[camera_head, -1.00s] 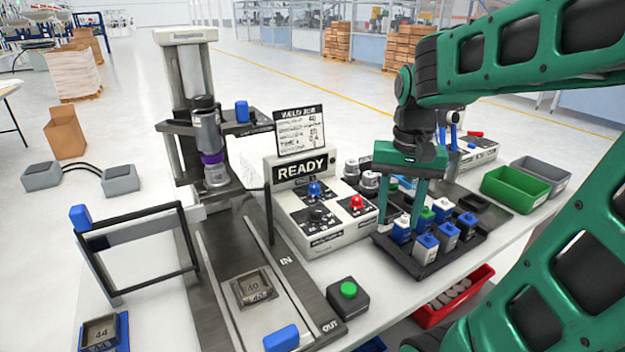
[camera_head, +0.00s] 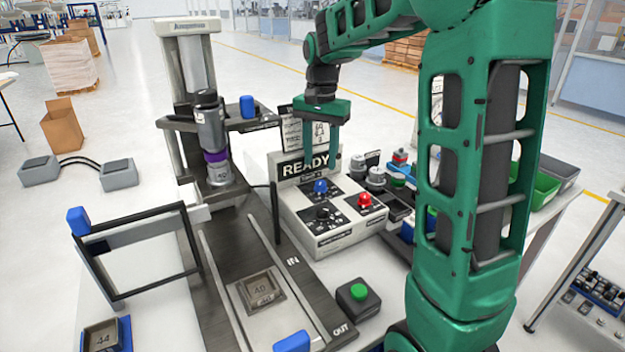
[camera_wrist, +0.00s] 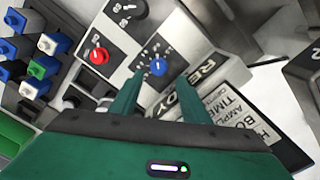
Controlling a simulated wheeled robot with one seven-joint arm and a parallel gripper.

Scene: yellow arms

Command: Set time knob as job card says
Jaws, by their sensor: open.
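The control box (camera_head: 335,240) has a READY display (camera_head: 305,165), a blue knob (camera_head: 320,187), a red knob (camera_head: 364,200) and a black knob (camera_head: 322,213). Which one is the time knob is too small to read. My gripper (camera_head: 320,153) is open and empty, above the box near the display. In the wrist view the blue knob (camera_wrist: 158,67) appears just beyond and between the fingertips (camera_wrist: 157,82), apart from them.
A press (camera_head: 210,140) stands to the left, with a marked nest (camera_head: 262,291) on its base. A green button (camera_head: 359,292) sits in front of the box. Blue-topped and white blocks (camera_wrist: 45,67) lie beside the box. Grey knobbed parts (camera_head: 376,176) stand close to its right.

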